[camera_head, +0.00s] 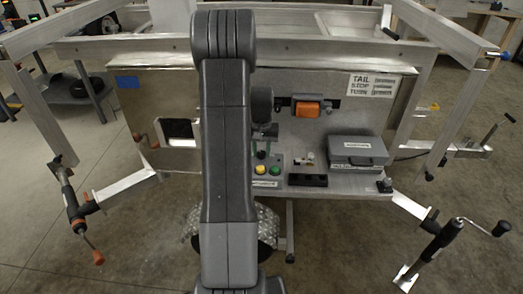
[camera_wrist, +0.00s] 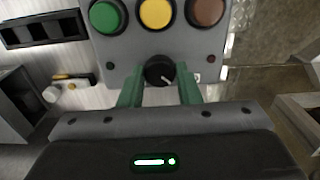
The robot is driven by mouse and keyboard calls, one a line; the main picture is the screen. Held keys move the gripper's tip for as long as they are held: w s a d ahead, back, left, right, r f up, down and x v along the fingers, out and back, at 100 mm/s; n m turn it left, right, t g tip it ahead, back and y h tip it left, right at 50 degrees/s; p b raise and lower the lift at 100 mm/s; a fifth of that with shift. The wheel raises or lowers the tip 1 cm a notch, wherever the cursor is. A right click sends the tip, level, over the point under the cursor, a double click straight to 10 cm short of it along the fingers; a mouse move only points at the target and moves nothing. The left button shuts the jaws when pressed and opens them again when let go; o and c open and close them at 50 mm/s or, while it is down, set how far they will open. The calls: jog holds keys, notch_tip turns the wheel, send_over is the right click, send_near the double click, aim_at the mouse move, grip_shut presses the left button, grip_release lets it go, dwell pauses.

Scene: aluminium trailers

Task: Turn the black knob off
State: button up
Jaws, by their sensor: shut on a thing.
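The black knob (camera_wrist: 159,71) sits at the lower middle of a grey control panel (camera_wrist: 119,73) in the wrist view. Its white pointer line slants toward the lower right of that picture. My gripper (camera_wrist: 159,84) has its two green fingers on either side of the knob, shut on it. The fingers hide the knob's sides. In the head view the panel shows in part, with its yellow button (camera_head: 261,154) and green button (camera_head: 275,170).
Green (camera_wrist: 105,15), yellow (camera_wrist: 155,12) and red-brown (camera_wrist: 205,11) buttons line the panel beyond the knob. A grey case (camera_head: 358,151) and a black slotted block (camera_head: 307,180) stand on the shelf to the right. An orange lamp (camera_head: 307,109) is on the board above.

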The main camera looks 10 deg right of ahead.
aim_at(261, 153)
jog(key=o, duration=1)
jog(key=shift+c, duration=0.2)
notch_tip(261, 153, up, 14)
jog(key=shift+f, duration=0.1)
notch_tip(261, 153, down, 14)
dwell(0.6)
